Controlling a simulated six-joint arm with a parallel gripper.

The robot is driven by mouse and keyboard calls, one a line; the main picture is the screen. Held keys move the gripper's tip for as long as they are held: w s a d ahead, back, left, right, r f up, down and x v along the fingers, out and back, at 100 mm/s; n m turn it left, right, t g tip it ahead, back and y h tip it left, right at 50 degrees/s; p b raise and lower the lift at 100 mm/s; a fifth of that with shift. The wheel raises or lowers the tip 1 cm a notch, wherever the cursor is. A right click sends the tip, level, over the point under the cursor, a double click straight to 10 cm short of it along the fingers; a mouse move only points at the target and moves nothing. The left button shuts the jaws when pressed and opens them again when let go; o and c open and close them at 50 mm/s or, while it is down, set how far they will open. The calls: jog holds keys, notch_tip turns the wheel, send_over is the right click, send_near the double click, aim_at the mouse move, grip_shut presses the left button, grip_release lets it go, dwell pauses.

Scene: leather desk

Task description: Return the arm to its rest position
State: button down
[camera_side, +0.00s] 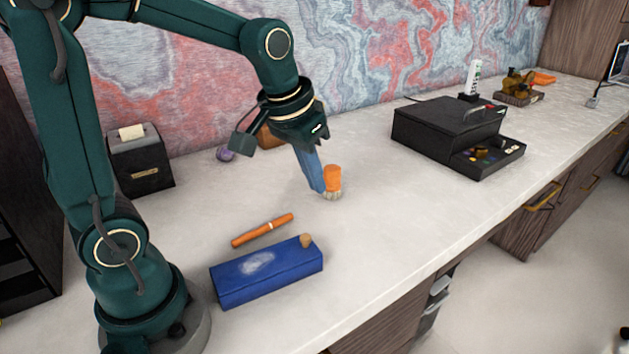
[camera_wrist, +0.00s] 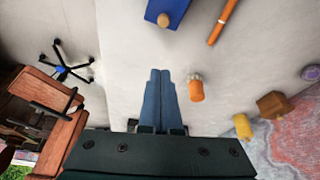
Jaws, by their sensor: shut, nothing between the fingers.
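My gripper (camera_wrist: 160,78) is shut and empty, its two blue fingers pressed together in the wrist view. In the side view my gripper (camera_side: 327,190) points down, its tips low over the desk (camera_side: 430,225). An orange cylinder with a pale, rough base (camera_side: 333,177) stands just right of the fingers there. The same orange cylinder (camera_wrist: 197,92) shows beside the fingers in the wrist view. I cannot tell whether the fingers touch it.
A blue box (camera_side: 267,272) with a small brown knob and an orange-brown stick (camera_side: 262,230) lie near my base. A black box (camera_side: 450,128) with an open drawer stands at the right. A black dispenser (camera_side: 141,163) is at the left by the wall. The front middle desk is clear.

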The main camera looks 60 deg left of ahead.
jog(key=s+d+r+m+t, duration=0.1)
jog(key=s+d, duration=0.3)
jog(key=s, duration=0.8)
jog(key=shift+d+r+m+t+h, duration=0.2)
jog(key=shift+m+t+h, duration=0.1)
jog(key=shift+m, duration=0.2)
